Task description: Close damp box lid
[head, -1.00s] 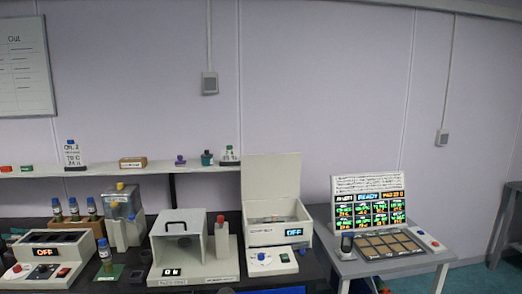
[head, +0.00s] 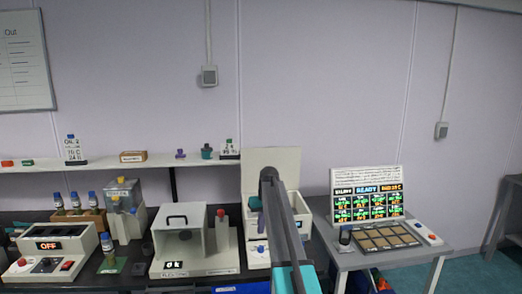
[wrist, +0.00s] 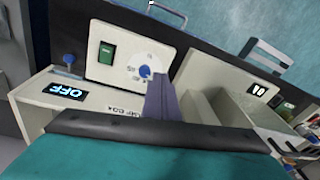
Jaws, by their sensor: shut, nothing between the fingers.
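The damp box (head: 255,255) is a white box on the bench in the head view. Its lid (head: 262,157) stands upright at the back, open. My gripper (head: 261,222) points down at the box, shut and empty. In the wrist view my gripper (wrist: 160,85) reaches over the box front (wrist: 95,100), near its upside-down label and OFF display. The lid cannot be made out there. Whether the fingers touch the box I cannot tell.
A white chamber with a black handle (head: 182,240) stands left of the box, with a red-topped post (head: 222,232) between them. A control panel with a dial (wrist: 140,65) lies before the box. A side table with a screen (head: 367,203) is at right.

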